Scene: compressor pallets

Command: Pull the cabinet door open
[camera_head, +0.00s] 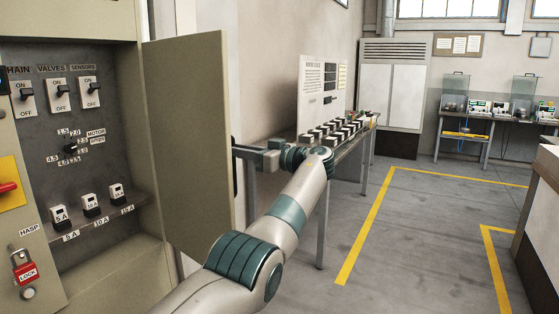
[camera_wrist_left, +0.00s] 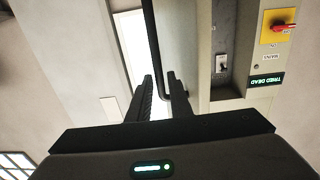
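The grey cabinet (camera_head: 112,207) stands at the left in the head view. Its beige door (camera_head: 187,130) is swung well open, so the switches and fuses inside show. My left gripper (camera_head: 240,148) is at the door's free edge, at the black door handle (camera_head: 235,182). In the left wrist view the bar of the handle (camera_wrist_left: 152,40) runs down between the two fingers (camera_wrist_left: 160,78), which are close together around it. The left gripper looks shut on the handle, though a narrow gap shows beside the bar. My right gripper is not in view.
Behind the door a table (camera_head: 345,148) carries rows of small parts and a display board (camera_head: 318,90). A grey unit (camera_head: 391,95) and a workbench (camera_head: 480,119) stand farther back. Open floor with yellow lines (camera_head: 366,228) lies to the right. A counter (camera_head: 540,230) stands at the right edge.

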